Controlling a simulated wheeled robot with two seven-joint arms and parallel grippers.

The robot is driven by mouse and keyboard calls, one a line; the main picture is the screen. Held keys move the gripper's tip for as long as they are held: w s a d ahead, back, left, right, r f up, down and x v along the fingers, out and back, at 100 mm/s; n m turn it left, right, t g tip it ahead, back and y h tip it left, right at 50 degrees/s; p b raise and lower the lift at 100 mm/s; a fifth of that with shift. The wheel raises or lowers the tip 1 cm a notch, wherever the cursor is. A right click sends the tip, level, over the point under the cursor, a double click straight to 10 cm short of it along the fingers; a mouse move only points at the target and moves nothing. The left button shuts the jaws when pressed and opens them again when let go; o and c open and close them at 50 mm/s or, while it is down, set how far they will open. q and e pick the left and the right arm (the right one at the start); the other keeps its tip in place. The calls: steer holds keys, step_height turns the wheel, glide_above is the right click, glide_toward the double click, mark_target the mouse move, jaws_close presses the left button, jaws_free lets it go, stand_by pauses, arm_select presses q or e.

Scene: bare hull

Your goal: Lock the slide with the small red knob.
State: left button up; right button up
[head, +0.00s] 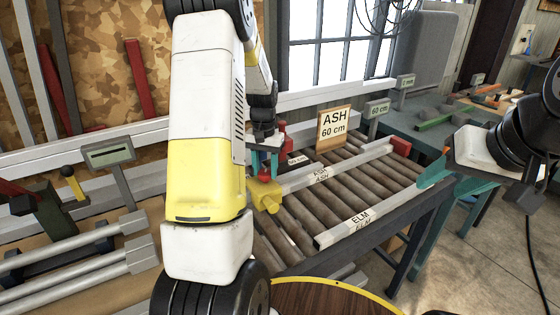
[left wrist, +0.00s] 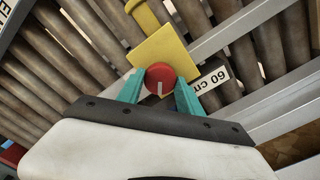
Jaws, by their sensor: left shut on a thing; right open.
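In the left wrist view the small red knob (left wrist: 160,77), with a white mark on its face, sits on a yellow block, the slide (left wrist: 170,50). The teal fingers of my left gripper (left wrist: 160,92) are shut on the knob, one on each side. In the head view my left gripper (head: 264,162) points down at the yellow slide (head: 264,195) at the left side of the roller table; the knob is mostly hidden there. My right gripper (head: 437,172) is open and empty, in front of the table's right end.
A roller table (head: 345,185) carries bars labelled ASH and ELM (head: 358,219). An "ASH 60 cm" sign (head: 333,127) stands behind it. A "60 cm" label (left wrist: 210,80) lies beside the slide. Metal bars (head: 75,255) lie at the left. A green-topped bench (head: 435,125) stands back right.

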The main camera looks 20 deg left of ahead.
mark_target(265, 172)
stand_by(0.3)
arm_select(q)
steer(key=o, duration=1.4)
steer(key=shift+r, duration=0.1)
step_height(265, 172, up, 8)
steer(key=shift+f, duration=0.15)
